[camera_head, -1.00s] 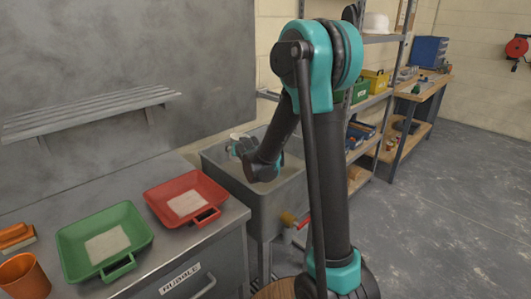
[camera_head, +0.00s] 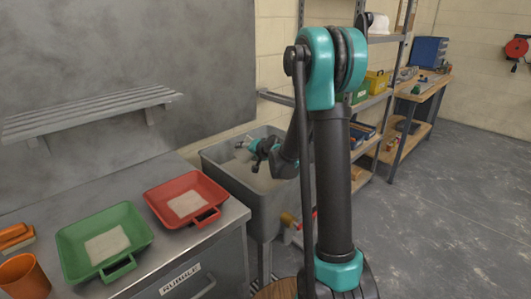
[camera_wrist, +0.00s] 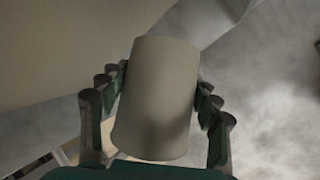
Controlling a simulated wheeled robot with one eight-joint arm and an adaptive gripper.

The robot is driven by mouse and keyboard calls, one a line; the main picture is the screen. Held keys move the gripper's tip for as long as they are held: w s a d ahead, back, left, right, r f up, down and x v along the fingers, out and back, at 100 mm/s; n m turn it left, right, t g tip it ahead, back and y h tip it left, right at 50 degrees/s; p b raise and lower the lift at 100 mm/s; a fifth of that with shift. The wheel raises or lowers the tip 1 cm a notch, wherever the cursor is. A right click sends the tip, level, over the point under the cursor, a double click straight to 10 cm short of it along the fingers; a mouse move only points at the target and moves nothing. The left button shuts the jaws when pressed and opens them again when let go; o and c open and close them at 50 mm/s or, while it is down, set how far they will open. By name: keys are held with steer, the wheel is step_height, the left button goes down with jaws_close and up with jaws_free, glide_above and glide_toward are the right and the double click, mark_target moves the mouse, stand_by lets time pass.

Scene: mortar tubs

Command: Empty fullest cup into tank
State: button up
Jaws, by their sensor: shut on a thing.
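My gripper (camera_head: 252,150) is over the grey tank (camera_head: 274,208), which stands right of the workbench. In the wrist view my gripper (camera_wrist: 158,100) is shut on a plain pale grey cup (camera_wrist: 155,95), with fingers on both sides of it. The cup's contents are not visible. In the head view the cup is mostly hidden and hard to make out, and the gripper points left and looks tilted. A pale grey patch shows inside the tank, beside the gripper.
A red tray (camera_head: 165,200) and a green tray (camera_head: 75,245), each with pale material, stand on the workbench (camera_head: 200,240). An orange cup (camera_head: 22,278) is at its left front. A shelf rack (camera_head: 385,95) stands behind the tank. Floor at the right is open.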

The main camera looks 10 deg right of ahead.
mark_target(249, 142)
steer(key=shift+r+m+y, duration=0.8)
steer(key=shift+r, duration=0.1)
steer(key=shift+r+b, duration=0.15)
steer(key=shift+b, duration=0.15)
steer(key=shift+d+r+m+y+b, duration=0.15)
steer(key=shift+r+m+y+b, duration=0.6)
steer(key=shift+b, duration=0.2)
steer(key=shift+w+d+r+m+y+b, duration=0.25)
steer(key=shift+d+r+m+y+b, duration=0.1)
steer(key=shift+d+m, duration=0.15)
steer(key=shift+w+d+r+b, duration=0.1)
steer(key=shift+d+r+b, duration=0.05)
steer(key=shift+d+b, duration=0.2)
steer(key=shift+w+d+r+m+y+b, duration=0.1)
steer(key=shift+d+r+m+y+b, duration=0.1)
steer(key=shift+r+m+y+b, duration=0.45)
steer(key=shift+d+m+y+b, duration=0.2)
steer(key=shift+m+b, duration=0.1)
steer(key=shift+b, duration=0.65)
